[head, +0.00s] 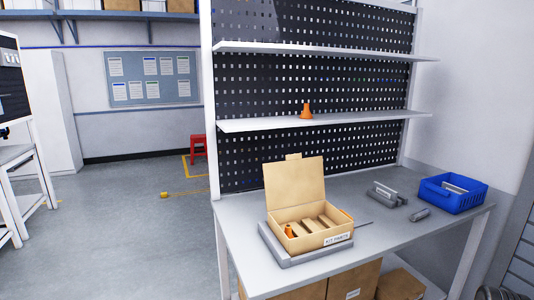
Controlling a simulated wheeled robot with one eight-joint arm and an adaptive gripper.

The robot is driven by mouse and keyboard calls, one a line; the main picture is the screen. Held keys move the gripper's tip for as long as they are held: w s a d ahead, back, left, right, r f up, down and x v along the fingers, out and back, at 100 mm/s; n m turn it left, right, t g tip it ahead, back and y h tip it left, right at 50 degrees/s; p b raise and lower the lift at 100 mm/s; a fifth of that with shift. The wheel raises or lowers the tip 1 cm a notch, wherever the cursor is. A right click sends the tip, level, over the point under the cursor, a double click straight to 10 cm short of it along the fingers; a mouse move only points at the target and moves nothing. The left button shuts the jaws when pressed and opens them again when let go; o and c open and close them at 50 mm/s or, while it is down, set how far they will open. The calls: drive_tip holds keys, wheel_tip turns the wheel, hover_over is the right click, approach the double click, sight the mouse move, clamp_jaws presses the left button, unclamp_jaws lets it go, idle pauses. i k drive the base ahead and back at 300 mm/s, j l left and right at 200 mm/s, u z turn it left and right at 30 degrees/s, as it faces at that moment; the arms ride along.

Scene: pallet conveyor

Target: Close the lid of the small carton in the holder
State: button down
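The small carton (303,237) is a tan cardboard box with a white label on its front. It sits in a low grey holder (279,256) on the workbench. Its lid (295,184) is open, standing up and tilted slightly back at the rear edge, with a small tab at its top. Inside are dividers and a small orange part (289,230) at the left, with a bit of orange also at the right. My gripper is not in this view.
The grey bench (383,234) has a grey fixture (387,194) and a blue bin (453,193) at the right. Shelves (340,122) on a pegboard stand behind, one with an orange cone-like part (306,111). Larger boxes (353,280) are under the bench. The floor at left is mostly clear.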

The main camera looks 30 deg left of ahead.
sight(296, 181)
drive_tip(key=u, duration=0.4)
drive_tip(key=l+u, duration=0.15)
drive_tip(key=u, duration=0.25)
drive_tip(key=i+l+u, duration=0.1)
drive_tip(key=u, duration=0.3)
drive_tip(key=l+u, duration=0.1)
drive_tip(key=u, duration=0.3)
